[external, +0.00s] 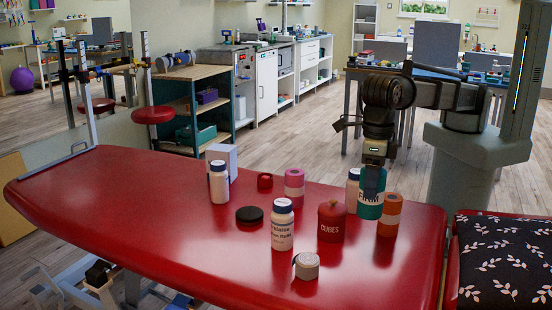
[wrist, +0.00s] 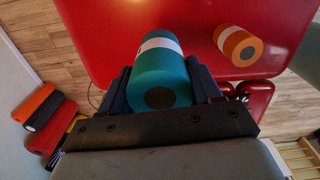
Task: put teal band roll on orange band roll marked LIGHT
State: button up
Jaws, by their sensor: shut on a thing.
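The teal band roll (external: 369,208), marked FIRM with a white label band, is held upright in my gripper (external: 374,180). In the wrist view the teal roll (wrist: 162,82) fills the space between the two dark fingers of my gripper (wrist: 160,78), which are shut on its sides. The orange band roll (external: 390,217) stands upright on the red table just right of the teal roll, with a pale label band; its wording is not readable. It also shows in the wrist view (wrist: 240,46), apart from the teal roll. I cannot tell whether the teal roll touches the table.
On the red table (external: 150,215) stand a red CUBES jar (external: 331,224), white bottles (external: 282,230) (external: 219,186), a pink roll (external: 294,187), a black disc (external: 249,215) and a small pale tub (external: 307,267). A patterned cushion (external: 505,265) lies at right. The table's left part is clear.

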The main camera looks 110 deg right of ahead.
jog(key=s+d+r, duration=0.4)
jog(key=s+d, duration=0.1)
jog(key=s, duration=0.2)
jog(key=s+d+r, duration=0.4)
jog(key=s, duration=0.2)
jog(key=shift+n, duration=0.4)
jog(key=shift+s+f, duration=0.1)
jog(key=shift+f, duration=4.95)
jog(key=shift+f, duration=0.1)
jog(key=o, duration=1.4)
notch_tip(320, 180, up, 12)
